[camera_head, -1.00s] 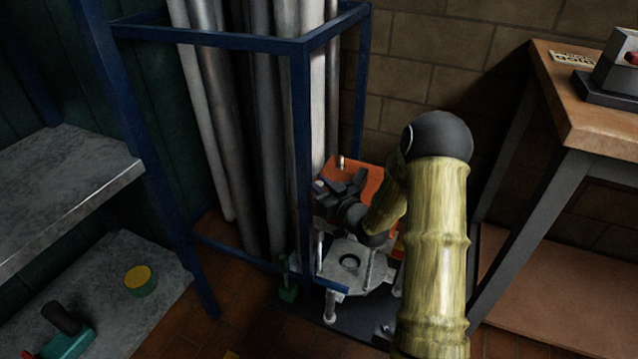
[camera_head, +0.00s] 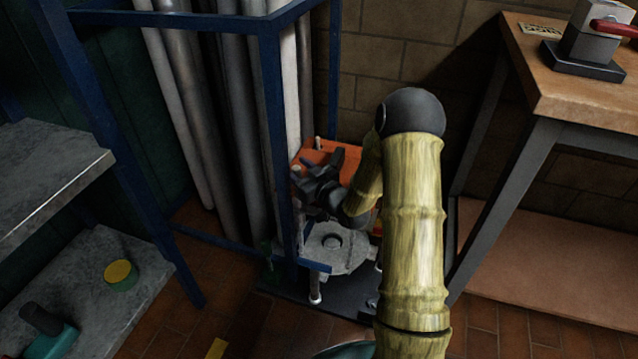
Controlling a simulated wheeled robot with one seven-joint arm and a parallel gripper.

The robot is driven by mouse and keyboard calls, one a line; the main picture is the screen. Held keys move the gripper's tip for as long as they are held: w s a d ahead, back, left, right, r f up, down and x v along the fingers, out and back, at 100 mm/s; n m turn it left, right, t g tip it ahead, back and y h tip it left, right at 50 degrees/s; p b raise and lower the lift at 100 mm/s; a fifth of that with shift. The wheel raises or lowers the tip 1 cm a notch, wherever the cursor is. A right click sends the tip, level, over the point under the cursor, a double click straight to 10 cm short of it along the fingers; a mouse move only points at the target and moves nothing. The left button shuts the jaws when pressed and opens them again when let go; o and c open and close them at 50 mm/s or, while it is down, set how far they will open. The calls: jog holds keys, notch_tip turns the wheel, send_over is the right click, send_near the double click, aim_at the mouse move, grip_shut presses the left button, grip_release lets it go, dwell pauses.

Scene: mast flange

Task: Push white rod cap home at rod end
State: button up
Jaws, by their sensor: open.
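My gripper (camera_head: 312,183) is dark grey and hangs over the front of an orange surface (camera_head: 335,150), just right of the rack's blue front post. Its jaws are open. I cannot make out anything between them. The grey flange plate (camera_head: 345,260) with a round dark centre lies below my gripper, with pale legs or rods (camera_head: 316,290) at its edge. A small pale upright tip (camera_head: 318,143) shows behind my gripper; I cannot tell whether it is a rod end or the white cap. My arm hides the right part of the flange.
A blue rack (camera_head: 272,130) holding tall grey pipes (camera_head: 225,110) stands close left of my gripper. A wooden bench (camera_head: 590,95) stands to the right. Grey shelves (camera_head: 50,175) at left carry a yellow-topped green cylinder (camera_head: 120,275). Brick wall stands behind.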

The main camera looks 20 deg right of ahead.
jog(key=p+v, duration=0.4)
jog(key=v, duration=1.2)
jog(key=shift+s+p, duration=0.35)
jog(key=shift+p, duration=0.05)
jog(key=shift+d, duration=0.1)
jog(key=s+a+r+m+g+h+p, duration=0.2)
jog(key=s+a+r+g+h+p, duration=0.2)
jog(key=s+r+g+p, duration=0.4)
jog(key=s+a+r+m+g+h+p, duration=0.35)
jog(key=s+r+g, duration=0.25)
jog(key=r, duration=0.4)
jog(key=w+p+v, duration=0.2)
jog(key=p+v, duration=1)
jog(key=w+r+p+v, duration=0.1)
jog(key=w+p+v, duration=0.2)
jog(key=p+v, duration=0.9)
jog(key=w+p+v, duration=0.2)
jog(key=p+v, duration=1)
jog(key=shift+w+d+r+n+p, duration=0.35)
jog(key=shift+w+p, duration=0.05)
